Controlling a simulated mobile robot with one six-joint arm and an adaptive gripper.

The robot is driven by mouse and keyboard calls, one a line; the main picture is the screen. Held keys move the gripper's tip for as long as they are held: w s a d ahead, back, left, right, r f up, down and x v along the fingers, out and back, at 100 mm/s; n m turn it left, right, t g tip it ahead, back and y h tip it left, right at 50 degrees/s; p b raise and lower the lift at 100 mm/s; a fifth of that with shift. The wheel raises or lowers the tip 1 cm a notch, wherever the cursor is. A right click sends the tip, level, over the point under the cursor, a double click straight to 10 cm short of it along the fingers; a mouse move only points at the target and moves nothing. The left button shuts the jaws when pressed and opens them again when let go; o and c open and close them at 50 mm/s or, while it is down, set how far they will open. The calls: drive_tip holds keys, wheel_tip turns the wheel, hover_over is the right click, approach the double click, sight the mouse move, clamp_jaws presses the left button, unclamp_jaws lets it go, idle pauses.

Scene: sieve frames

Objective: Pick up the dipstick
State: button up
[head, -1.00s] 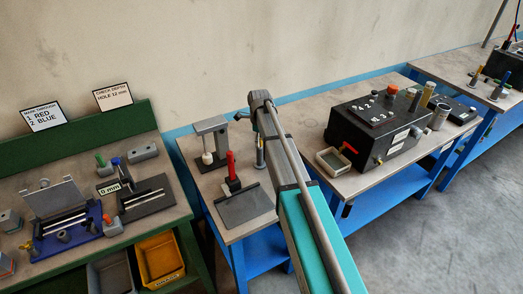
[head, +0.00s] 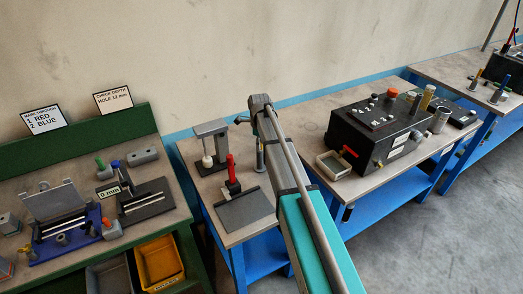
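I cannot single out the dipstick for certain. A black box (head: 362,133) stands on the middle-right blue bench, with an orange knob (head: 392,93) on its top, a red lever on its front and a brass tap. Whether the orange knob belongs to a dipstick is not clear. My arm rises from the bottom centre, and its wrist end is over the back of the small blue bench. My gripper is at that far end, left of the black box and well apart from it. Its fingers are too small and hidden to read.
A shallow tray (head: 333,176) sits in front of the black box. Yellow and grey cylinders stand on its right. A red-handled tool (head: 231,168) and a grey stand (head: 211,127) are on the small bench. The left green bench holds several fixtures. Floor at right is clear.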

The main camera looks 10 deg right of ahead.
clamp_jaws()
drive_tip(key=shift+r, duration=0.1)
wheel_tip(320, 180, up, 18)
drive_tip(key=p, duration=1.8)
drive_tip(key=shift+s+f, duration=0.1)
drive_tip(key=shift+f, duration=0.1)
